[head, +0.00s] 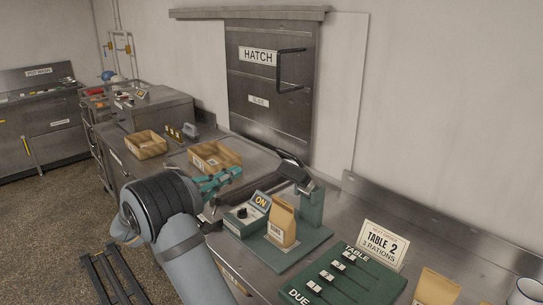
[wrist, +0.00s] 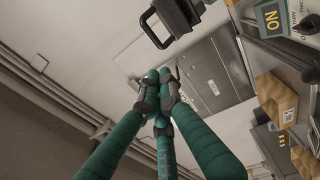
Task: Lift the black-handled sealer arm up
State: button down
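The sealer (head: 300,246) has a green base, a green post and an ON sign (head: 261,200). Its black arm (head: 292,164) slants up leftward from the post, above a brown pouch (head: 283,223) standing on the base. The arm's black end with a looped handle (wrist: 152,30) shows at the top of the wrist view. My gripper (head: 232,174), with teal fingers, is left of the sealer arm and apart from it. In the wrist view its fingertips (wrist: 163,82) are drawn together with nothing between them, below the handle.
An open carton (head: 215,157) is behind my gripper, with another carton (head: 147,145) farther left. A closed hatch (head: 270,85) is in the wall behind. A green slider board (head: 345,280) and a Table 2 card (head: 383,245) stand at right.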

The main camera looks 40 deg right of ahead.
jog(key=s+m+g, duration=0.1)
jog(key=s, duration=0.1)
jog(key=p, duration=0.6)
send_near(286, 152)
jog(key=d, duration=0.5)
jog(key=shift+w+d+r+m, duration=0.1)
jog(key=shift+w+d+m, duration=0.3)
jog(key=shift+d, duration=0.25)
